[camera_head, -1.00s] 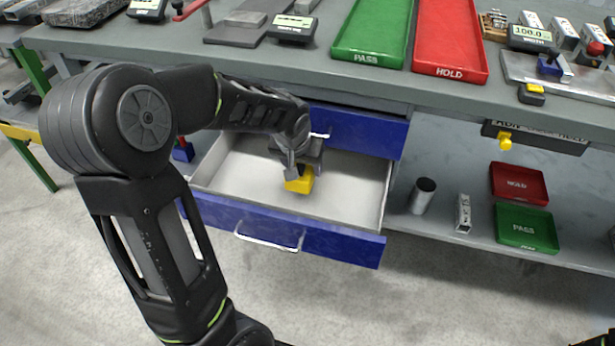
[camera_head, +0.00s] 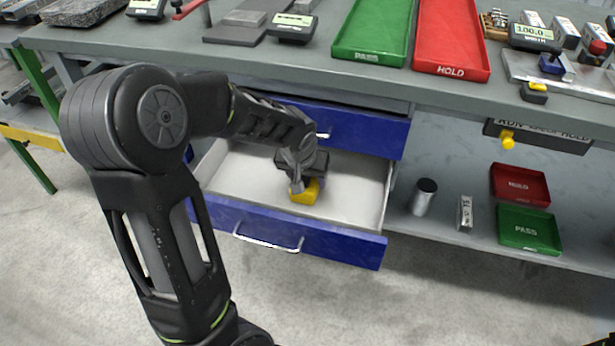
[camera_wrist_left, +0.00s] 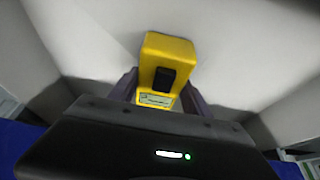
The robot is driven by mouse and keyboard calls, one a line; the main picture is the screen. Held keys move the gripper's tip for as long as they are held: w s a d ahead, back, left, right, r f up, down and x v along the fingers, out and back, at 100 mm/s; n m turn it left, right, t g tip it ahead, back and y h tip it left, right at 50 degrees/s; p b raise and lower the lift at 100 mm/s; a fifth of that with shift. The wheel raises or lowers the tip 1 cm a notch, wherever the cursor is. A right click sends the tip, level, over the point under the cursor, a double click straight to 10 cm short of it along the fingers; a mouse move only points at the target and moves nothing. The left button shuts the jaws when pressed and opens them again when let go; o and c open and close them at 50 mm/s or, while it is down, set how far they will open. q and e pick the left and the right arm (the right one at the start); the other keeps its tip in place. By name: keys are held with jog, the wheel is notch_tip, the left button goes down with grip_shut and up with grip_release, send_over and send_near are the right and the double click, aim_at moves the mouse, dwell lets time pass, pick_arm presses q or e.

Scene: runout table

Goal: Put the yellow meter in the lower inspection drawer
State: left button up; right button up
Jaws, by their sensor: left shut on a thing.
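The yellow meter (camera_head: 306,193) is inside the open lower drawer (camera_head: 345,195), a white-lined drawer with a blue front. My left gripper (camera_head: 302,181) reaches down into the drawer and is shut on the meter. In the left wrist view the meter (camera_wrist_left: 167,62) shows its yellow body, a dark part and a small label, with the gripper fingers (camera_wrist_left: 158,92) on either side. I cannot tell whether the meter touches the drawer floor. My right gripper is not clearly in view.
The upper blue drawer (camera_head: 360,132) is above the open one. The bench top holds a green PASS tray (camera_head: 370,40) and a red HOLD tray (camera_head: 452,45). On the lower shelf at right are a metal cylinder (camera_head: 423,197) and small red (camera_head: 520,185) and green (camera_head: 528,230) trays.

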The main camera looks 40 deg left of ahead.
pick_arm(q)
jog(key=o, duration=1.6)
jog(key=shift+r, duration=0.1)
jog(key=shift+r+p, duration=0.15)
jog(key=shift+p, duration=0.15)
jog(key=p+v, duration=0.2)
jog(key=v, duration=0.9)
jog(key=shift+s+r, duration=0.25)
jog(key=shift+r, duration=0.05)
jog(key=shift+d, duration=0.1)
